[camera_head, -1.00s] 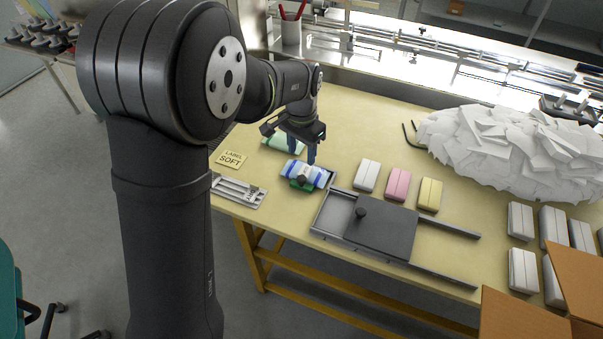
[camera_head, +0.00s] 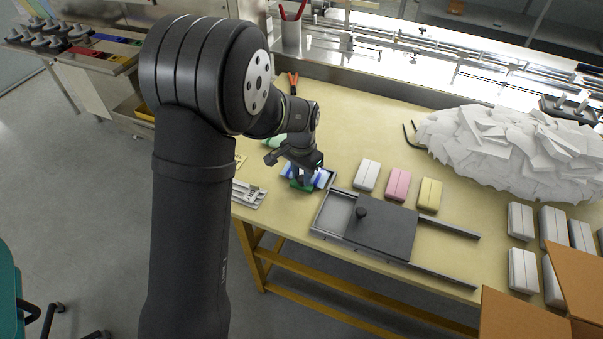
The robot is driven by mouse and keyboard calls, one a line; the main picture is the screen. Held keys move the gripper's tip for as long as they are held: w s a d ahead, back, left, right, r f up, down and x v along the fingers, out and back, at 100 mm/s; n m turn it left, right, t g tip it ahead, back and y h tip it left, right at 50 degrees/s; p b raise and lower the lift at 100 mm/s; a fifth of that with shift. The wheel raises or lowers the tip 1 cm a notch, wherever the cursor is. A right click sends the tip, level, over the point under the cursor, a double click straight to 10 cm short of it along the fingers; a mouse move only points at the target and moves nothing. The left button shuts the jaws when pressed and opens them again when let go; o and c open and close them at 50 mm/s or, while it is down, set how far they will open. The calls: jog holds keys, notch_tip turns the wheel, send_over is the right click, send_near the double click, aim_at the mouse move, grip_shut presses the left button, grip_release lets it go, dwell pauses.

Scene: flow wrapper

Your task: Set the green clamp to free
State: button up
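The green clamp (camera_head: 302,187) sits near the table's front edge, under a blue-and-white striped piece (camera_head: 319,178). Only its green lower part shows; my gripper covers its upper part. My gripper (camera_head: 305,178) points down right over the clamp and the striped piece. I cannot tell whether its fingers touch the clamp or how far apart they are.
A grey sliding-lid tray (camera_head: 336,216) with a black knob stands just right of the clamp. White (camera_head: 367,175), pink (camera_head: 398,184) and yellow (camera_head: 430,194) packs lie behind it. A metal slide fixture (camera_head: 247,194) lies to the left. A white paper heap (camera_head: 515,150) fills the back right.

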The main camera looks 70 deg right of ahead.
grip_shut()
jog(key=shift+a, duration=1.5)
jog(key=o, duration=0.5)
grip_release()
jog(key=shift+o, duration=0.2)
notch_tip(320, 180, up, 17)
jog(key=shift+r, duration=0.2)
jog(key=shift+f, duration=0.15)
